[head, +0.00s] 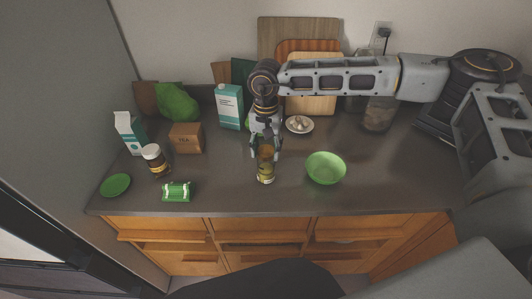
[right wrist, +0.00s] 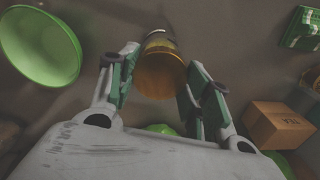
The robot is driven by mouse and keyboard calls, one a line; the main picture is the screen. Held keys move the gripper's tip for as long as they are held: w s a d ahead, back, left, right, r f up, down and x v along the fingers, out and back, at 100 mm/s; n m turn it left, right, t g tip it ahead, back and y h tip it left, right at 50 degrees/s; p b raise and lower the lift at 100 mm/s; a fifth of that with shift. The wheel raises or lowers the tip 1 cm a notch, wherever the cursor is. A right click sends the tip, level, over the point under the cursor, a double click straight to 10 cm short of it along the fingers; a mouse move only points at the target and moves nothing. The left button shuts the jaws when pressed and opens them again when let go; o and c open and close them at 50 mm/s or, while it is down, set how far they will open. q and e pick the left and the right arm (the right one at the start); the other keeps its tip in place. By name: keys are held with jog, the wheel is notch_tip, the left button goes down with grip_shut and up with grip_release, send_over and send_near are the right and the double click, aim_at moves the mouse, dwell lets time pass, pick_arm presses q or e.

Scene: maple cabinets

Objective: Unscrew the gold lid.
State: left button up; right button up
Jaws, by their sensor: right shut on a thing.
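A glass jar (head: 265,174) with a gold lid (head: 266,153) stands upright near the front middle of the counter. My right gripper (head: 265,154) comes down from above and is shut on the gold lid, one finger on each side. In the right wrist view the round gold lid (right wrist: 160,76) sits between the green-padded fingers, with the jar (right wrist: 159,40) beyond it. Whether the lid has turned or lifted cannot be told. My left gripper is not in view.
A green bowl (head: 326,169) stands right of the jar, with a plate of pale items (head: 299,125) behind. Counter between tin and jar is clear.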

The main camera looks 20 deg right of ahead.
jog(key=shift+f+n, duration=0.15)
jog(key=shift+n, duration=1.05)
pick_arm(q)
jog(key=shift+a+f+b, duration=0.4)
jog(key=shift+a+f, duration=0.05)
pick_arm(e)
jog(key=shift+n, duration=0.8)
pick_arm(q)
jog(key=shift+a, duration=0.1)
pick_arm(e)
jog(key=shift+n, duration=0.8)
jog(key=shift+r+n+b, duration=0.2)
jog(key=shift+n+b, duration=0.3)
jog(key=shift+n, duration=0.4)
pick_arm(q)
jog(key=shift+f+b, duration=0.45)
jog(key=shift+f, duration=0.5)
pick_arm(e)
jog(key=shift+n, duration=1.3)
jog(key=shift+r, duration=0.1)
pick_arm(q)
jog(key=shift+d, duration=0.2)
